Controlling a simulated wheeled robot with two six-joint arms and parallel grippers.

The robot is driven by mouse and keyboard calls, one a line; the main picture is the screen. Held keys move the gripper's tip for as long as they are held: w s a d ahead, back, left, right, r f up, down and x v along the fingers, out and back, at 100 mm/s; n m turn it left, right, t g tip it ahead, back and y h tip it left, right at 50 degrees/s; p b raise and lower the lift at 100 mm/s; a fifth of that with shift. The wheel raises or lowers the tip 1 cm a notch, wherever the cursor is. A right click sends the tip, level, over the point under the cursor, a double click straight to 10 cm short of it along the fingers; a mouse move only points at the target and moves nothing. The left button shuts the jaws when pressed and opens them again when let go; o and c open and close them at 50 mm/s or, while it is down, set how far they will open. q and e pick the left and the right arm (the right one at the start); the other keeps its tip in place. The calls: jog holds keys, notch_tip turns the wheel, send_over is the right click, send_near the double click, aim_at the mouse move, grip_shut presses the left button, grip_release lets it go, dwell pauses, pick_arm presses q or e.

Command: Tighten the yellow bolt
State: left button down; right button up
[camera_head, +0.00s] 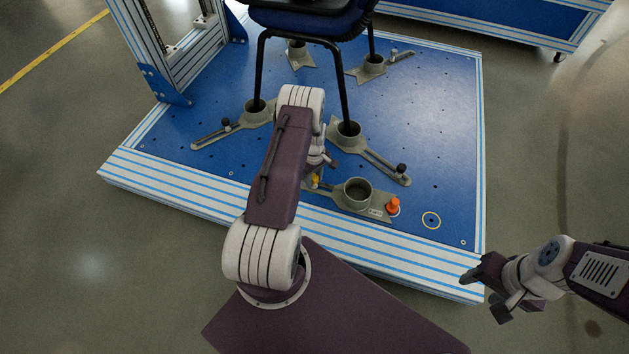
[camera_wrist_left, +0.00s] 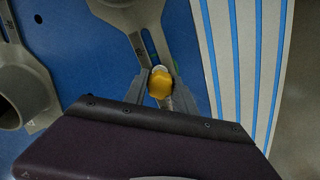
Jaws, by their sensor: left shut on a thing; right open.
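The yellow bolt (camera_head: 316,181) shows at the left end of a grey bracket (camera_head: 334,193) near the front edge of the blue platform; my left arm partly covers this area. In the left wrist view the yellow bolt head (camera_wrist_left: 160,85) sits over the bracket's slotted arm (camera_wrist_left: 138,20). My right gripper (camera_head: 488,288) is open and empty, off the platform's front right corner.
A blue platform (camera_head: 440,130) with a striped edge carries a chair (camera_head: 318,42), its legs standing in grey cup brackets (camera_head: 349,133). An orange knob (camera_head: 393,205) stands right of the near cup. The floor (camera_head: 90,250) at left is clear.

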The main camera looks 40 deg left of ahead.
pick_arm(q)
jog(key=m, duration=0.4)
dwell(0.3)
jog(key=m, duration=0.2)
jog(key=shift+m+p, duration=0.35)
jog(key=shift+m, duration=0.85)
jog(key=m, duration=0.4)
jog(key=c, duration=1)
grip_release()
jog(key=shift+c, duration=0.2)
